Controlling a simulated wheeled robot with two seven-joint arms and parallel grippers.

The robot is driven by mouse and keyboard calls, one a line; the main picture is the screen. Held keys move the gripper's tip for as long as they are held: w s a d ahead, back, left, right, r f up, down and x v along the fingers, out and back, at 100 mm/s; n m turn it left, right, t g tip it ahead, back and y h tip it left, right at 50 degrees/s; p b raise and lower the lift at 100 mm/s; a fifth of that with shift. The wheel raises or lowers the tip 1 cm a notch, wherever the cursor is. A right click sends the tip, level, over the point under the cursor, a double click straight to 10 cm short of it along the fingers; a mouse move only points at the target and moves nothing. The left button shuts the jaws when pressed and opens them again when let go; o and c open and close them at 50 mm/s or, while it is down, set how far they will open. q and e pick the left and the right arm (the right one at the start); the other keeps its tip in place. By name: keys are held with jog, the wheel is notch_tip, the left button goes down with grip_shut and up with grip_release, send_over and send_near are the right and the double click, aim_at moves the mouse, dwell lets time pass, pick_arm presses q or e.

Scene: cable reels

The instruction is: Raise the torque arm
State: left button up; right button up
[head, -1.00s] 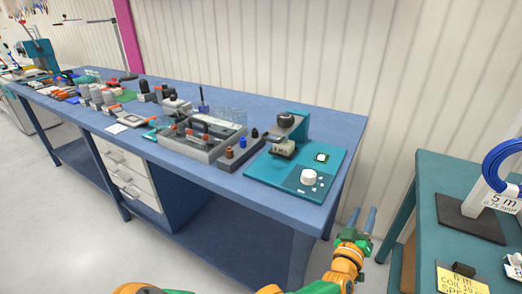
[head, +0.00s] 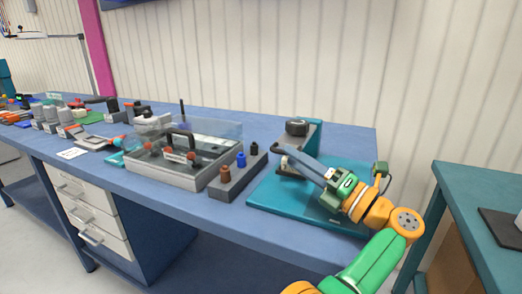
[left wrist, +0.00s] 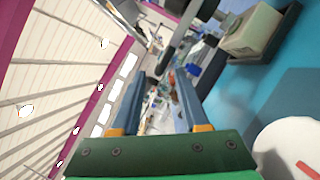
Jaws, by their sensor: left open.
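The teal tester (head: 264,198) stands at the right end of the blue bench, with a teal post and a grey arm part under a dark round cap (head: 297,127). I cannot tell which part is the torque arm or its exact angle. My left gripper (head: 281,154) is open over the tester's base, its fingers pointing left, just in front of the post; contact cannot be told. In the left wrist view, the fingers (left wrist: 158,112) are apart with nothing between them. A beige block (left wrist: 250,32) and the tester's white dial (left wrist: 288,150) show at the right. My right gripper is not in view.
Left of the tester stand a grey block with coloured pegs (head: 238,175) and a clear-lidded tray (head: 150,170). Several small devices crowd the bench farther left. A second teal table (head: 470,190) stands at the right across a gap.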

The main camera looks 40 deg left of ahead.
pick_arm(q)
jog(key=p+x, duration=0.2)
jog(key=x, duration=0.5)
jog(key=shift+s+a, duration=0.2)
jog(key=shift+d, duration=0.1)
grip_shut()
dwell(0.9)
